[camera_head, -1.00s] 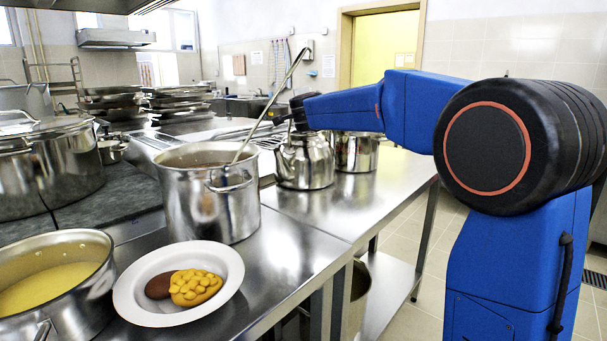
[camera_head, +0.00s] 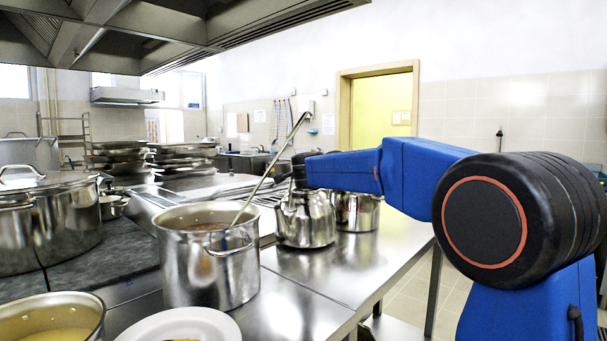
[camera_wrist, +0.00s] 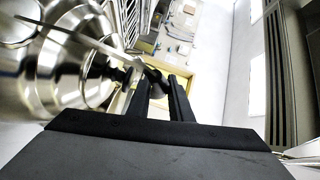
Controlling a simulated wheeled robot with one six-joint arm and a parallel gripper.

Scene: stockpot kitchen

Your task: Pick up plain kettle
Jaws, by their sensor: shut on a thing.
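The plain kettle (camera_head: 306,222) is shiny steel and rounded, on the steel counter behind the stockpot in the head view. I cannot tell whether its base is clear of the counter. In the wrist view the kettle (camera_wrist: 82,70) fills the left side, blurred. My gripper (camera_head: 300,180) is at the kettle's top, shut on its dark handle part; my fingers (camera_wrist: 165,90) show in the wrist view. The exact grip is small and partly hidden.
A large stockpot (camera_head: 205,270) stands nearer, its long ladle handle (camera_head: 275,165) leaning up close to my gripper. Another pot (camera_head: 358,213) stands right of the kettle. A white plate (camera_head: 200,325) and a soup pot (camera_head: 50,318) are in front. Bare counter (camera_head: 320,275) lies before the kettle.

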